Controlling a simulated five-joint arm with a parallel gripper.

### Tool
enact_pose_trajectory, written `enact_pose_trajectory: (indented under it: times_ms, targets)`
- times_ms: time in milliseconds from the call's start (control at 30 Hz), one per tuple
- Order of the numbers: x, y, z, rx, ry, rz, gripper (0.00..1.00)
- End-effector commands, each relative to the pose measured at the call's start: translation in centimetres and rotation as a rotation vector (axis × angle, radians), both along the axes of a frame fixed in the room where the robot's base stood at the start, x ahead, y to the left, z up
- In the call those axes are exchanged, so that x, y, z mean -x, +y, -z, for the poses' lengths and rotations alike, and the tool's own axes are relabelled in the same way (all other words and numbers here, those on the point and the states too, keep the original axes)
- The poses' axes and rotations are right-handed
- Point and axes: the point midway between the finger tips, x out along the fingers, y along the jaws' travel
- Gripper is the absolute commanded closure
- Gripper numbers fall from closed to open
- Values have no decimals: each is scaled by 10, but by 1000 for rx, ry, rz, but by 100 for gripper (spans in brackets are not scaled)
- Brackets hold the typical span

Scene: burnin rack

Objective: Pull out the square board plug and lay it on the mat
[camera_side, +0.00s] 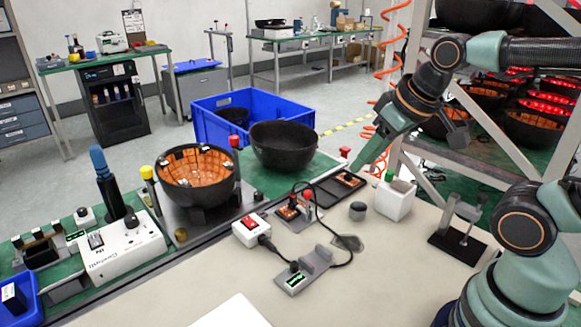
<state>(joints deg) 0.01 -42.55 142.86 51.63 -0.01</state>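My gripper (362,163) points down and left from the right side, above the back of the bench. Whether its fingers are apart is unclear at this size, and I see nothing held in it. A small square board (288,211) with orange parts sits on a grey plate, beside a red-topped post. A black cable (350,232) rises at this board and loops right and down toward a grey holder (304,270). The plug itself is too small to make out. A dark flat tray or mat (325,193) lies behind, with another orange board (349,180) on it.
A white box with a red switch (252,229) stands left of the board. A dark knob (357,211), white block (394,200) and black-based stand (456,240) are to the right. Dark bowls (199,180) and a blue crate (285,110) are behind. The front bench is mostly clear.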

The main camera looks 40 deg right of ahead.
Motion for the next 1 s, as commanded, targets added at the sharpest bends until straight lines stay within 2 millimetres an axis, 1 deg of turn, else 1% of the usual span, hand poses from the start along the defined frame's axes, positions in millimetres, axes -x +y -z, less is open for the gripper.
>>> enact_pose_trajectory:
  times_ms: [167,267,400,567,767,867,1000]
  targets:
    - [-13,-1,-5,2,33,1,50]
    - [-28,-2,-9,3,65,1,50]
    - [-52,-5,-12,5,117,1,50]
    - [-82,-8,-9,6,174,2,50]
    - [-119,-12,4,7,244,2,50]
    - [-137,-14,14,7,278,2,50]
    - [-161,-18,33,6,328,2,50]
